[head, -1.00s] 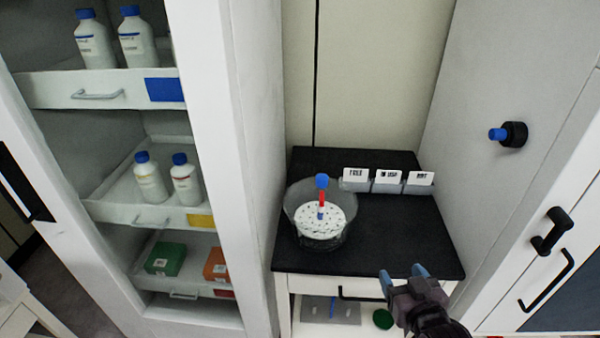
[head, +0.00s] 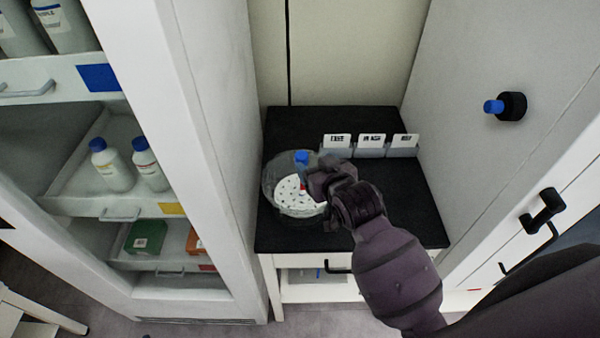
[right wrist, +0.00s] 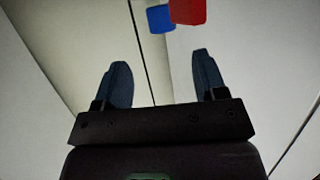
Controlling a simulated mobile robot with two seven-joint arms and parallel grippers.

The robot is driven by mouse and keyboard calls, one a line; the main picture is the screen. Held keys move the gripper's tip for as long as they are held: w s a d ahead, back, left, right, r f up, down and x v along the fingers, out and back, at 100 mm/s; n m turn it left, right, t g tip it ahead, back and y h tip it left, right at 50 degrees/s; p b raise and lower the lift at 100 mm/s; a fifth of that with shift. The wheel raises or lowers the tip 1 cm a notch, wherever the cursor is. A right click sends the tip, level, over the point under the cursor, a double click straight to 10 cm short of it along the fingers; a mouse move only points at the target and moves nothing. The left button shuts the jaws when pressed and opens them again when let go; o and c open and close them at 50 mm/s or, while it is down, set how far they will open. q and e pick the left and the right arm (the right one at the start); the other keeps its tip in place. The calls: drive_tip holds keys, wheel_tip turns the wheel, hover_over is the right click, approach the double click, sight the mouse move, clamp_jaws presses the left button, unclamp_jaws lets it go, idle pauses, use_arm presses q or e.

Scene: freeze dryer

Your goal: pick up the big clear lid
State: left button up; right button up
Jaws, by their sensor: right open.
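A big clear round vessel or lid (head: 272,178) sits on the black countertop (head: 380,225). Through it I see a white perforated disc (head: 289,192). A blue-topped red piece (head: 302,157) stands up at its middle. My right gripper (head: 318,180) is beside this piece, over the right side of the clear vessel, and hides part of it. In the right wrist view, my two fingers (right wrist: 162,78) are apart with nothing between them. A red block (right wrist: 188,10) and a blue block (right wrist: 160,18) show beyond the fingertips. My left gripper is out of view.
Three labelled white card holders (head: 371,145) stand at the countertop's back right. A tall shelf cabinet (head: 190,150) with bottles is on the left. A wall with a blue-tipped black knob (head: 507,106) is on the right. The front right countertop is partly clear.

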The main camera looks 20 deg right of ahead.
sight(302, 156)
drive_tip(key=shift+a+f+p+x, duration=0.1)
drive_tip(key=shift+a+p+x, duration=0.1)
drive_tip(key=shift+x, duration=1.45)
drive_tip(key=shift+a+f+p+x, duration=0.1)
drive_tip(key=shift+f+p+x, duration=0.05)
drive_tip(key=shift+x, duration=1.5)
drive_tip(key=shift+s, duration=0.15)
clamp_jaws()
